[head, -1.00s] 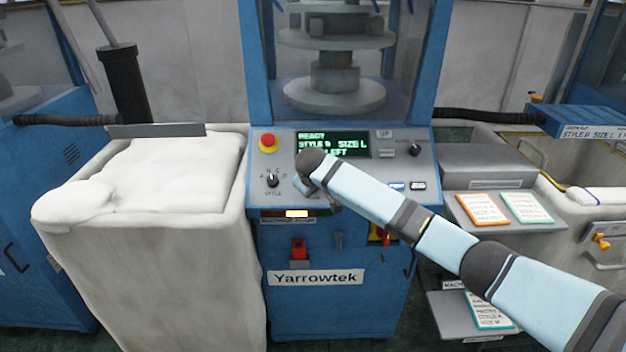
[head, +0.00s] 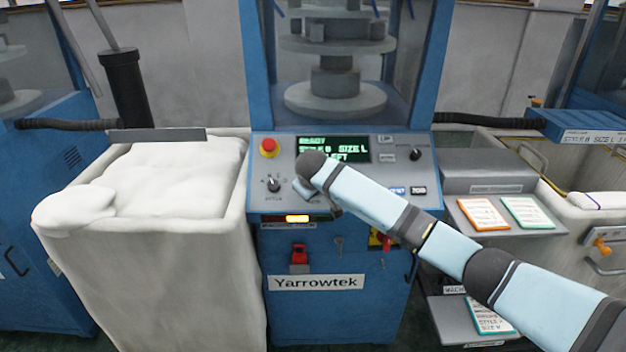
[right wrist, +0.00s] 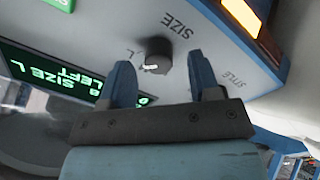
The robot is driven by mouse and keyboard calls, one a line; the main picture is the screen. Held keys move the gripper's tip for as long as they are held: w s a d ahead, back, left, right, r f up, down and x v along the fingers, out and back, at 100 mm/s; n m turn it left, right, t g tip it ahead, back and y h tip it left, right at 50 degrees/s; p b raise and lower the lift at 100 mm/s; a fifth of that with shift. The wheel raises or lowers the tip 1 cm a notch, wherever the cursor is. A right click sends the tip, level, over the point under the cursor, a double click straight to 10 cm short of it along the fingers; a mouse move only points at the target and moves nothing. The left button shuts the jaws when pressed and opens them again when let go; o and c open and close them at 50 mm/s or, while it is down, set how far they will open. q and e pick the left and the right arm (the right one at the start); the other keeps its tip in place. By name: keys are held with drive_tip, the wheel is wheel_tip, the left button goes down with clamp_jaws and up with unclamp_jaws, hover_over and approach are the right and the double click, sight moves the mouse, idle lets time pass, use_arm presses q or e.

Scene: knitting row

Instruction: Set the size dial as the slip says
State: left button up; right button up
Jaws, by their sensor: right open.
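The size dial (right wrist: 158,56) is a small dark knob with a pale mark, under the printed word SIZE in the right wrist view. My right gripper (right wrist: 160,66) is open, its two blue fingers on either side of the dial, with no clear contact. In the head view my right arm hides this dial. The green-lettered display (head: 333,149) reads READY, STYLE B and SIZE L; its last line is partly covered. An orange-edged slip (head: 483,214) and a green-edged slip (head: 527,211) lie on the right shelf, their writing too small to read. My left gripper is out of view.
Left of my right gripper is another dial (head: 274,185), with a red stop button (head: 268,147) above it. A lit orange lamp (head: 297,219) sits below the panel. A white-filled bin (head: 150,250) stands at left. Another slip (head: 490,314) lies on the lower shelf.

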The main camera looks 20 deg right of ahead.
use_arm(q)
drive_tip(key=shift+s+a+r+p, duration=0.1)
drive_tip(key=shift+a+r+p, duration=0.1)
drive_tip(key=shift+p, duration=0.2)
use_arm(e)
drive_tip(key=v, duration=1.2)
drive_tip(key=shift+s+r, duration=0.1)
drive_tip(key=shift+r, duration=0.05)
